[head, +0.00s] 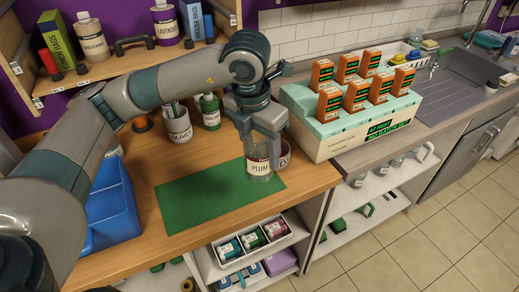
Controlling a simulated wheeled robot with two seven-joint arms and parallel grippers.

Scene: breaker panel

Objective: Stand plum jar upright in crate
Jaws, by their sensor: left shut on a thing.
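The plum jar (258,168) is clear with a white label reading "PLUM". It stands upright at the right end of a green mat (205,200) on the wooden counter. My left gripper (262,142) comes down over it from above and is shut on it. I cannot tell whether the jar's base touches the mat. A blue crate-like container (110,205) stands on the counter left of the mat, partly hidden by my left arm. My right gripper is not in view.
A pale box (340,140) holding several orange cartons stands right of the jar. An olive-labelled pot (177,125) and a green bottle (210,112) stand behind the mat. A white tray (255,245) of small jars sits on the shelf below the counter's front edge.

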